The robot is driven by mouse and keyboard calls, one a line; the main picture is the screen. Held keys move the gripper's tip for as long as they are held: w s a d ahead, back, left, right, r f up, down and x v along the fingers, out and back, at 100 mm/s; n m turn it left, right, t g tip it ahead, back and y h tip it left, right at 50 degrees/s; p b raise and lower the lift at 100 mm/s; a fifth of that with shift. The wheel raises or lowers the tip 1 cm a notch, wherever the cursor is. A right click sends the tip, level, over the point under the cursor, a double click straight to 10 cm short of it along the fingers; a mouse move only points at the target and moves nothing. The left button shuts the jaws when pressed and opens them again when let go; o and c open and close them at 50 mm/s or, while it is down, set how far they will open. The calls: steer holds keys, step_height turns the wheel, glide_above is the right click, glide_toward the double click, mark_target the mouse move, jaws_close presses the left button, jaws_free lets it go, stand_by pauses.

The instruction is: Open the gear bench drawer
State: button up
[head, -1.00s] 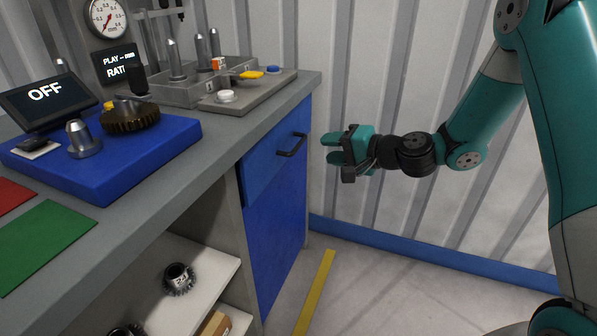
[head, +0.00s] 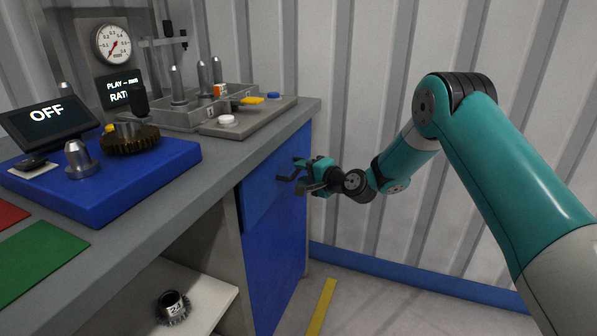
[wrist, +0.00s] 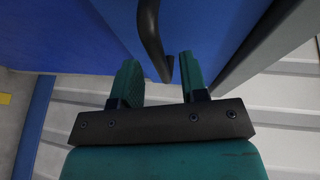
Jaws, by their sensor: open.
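The gear bench drawer (head: 262,188) is a blue front under the grey worktop, and it looks closed. Its dark bar handle (head: 290,176) sticks out toward my gripper (head: 301,174). My gripper is open at the handle. In the wrist view the handle (wrist: 152,40) comes down from the top, and its lower end lies between the two teal fingertips of my gripper (wrist: 158,72), with a gap on each side. Whether a finger touches the handle cannot be told.
The worktop (head: 222,150) carries a blue plate (head: 110,180) with a brown gear (head: 130,140), and a grey tray (head: 165,118). An open shelf (head: 205,290) holds a dark gear (head: 172,306). The floor right of the bench is clear, with a corrugated wall behind.

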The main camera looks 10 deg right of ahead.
steer(key=shift+x, duration=1.3)
jaws_close()
steer(key=shift+s, duration=0.1)
